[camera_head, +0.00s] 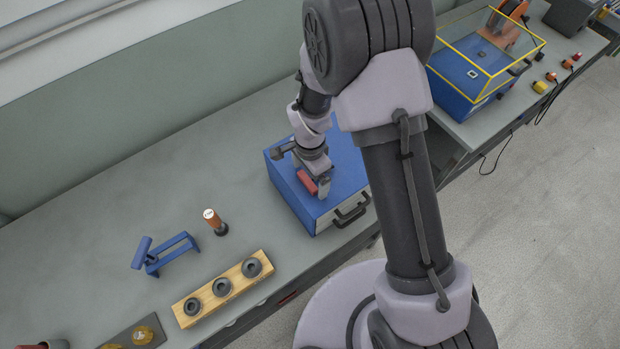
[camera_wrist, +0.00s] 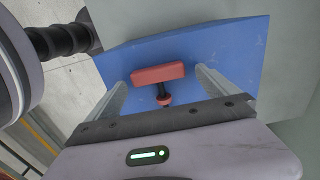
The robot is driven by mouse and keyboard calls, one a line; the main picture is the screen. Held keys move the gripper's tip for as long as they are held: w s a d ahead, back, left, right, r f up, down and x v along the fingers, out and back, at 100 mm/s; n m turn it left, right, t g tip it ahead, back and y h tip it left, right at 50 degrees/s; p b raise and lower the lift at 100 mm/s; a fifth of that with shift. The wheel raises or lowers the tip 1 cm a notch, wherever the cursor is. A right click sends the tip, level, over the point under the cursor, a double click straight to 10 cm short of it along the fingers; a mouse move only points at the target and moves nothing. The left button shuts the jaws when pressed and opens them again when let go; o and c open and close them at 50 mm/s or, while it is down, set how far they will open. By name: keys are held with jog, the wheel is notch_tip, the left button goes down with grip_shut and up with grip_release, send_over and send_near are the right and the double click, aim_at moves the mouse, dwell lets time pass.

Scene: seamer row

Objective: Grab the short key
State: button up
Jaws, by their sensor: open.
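The short key appears to be the red T-shaped piece (camera_head: 307,181) on top of the blue box (camera_head: 290,192). In the wrist view its red crossbar (camera_wrist: 158,73) lies in front of my gripper, with a dark shaft and small red collar below it. My gripper (camera_wrist: 162,80) is open. One finger is on each side of the key, with blue surface visible between the fingers and the bar. In the head view my gripper (camera_head: 312,184) is low over the box top, close to the key. Whether the fingers touch the box cannot be told.
The box has a dark front handle (camera_head: 350,214). A yellow-framed blue case (camera_head: 462,82) stands at right. Bench behind the stand is clear.

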jog(key=shift+s, duration=0.1)
jog(key=c, duration=0.3)
jog(key=shift+r, duration=0.1)
jog(key=c, duration=1.2)
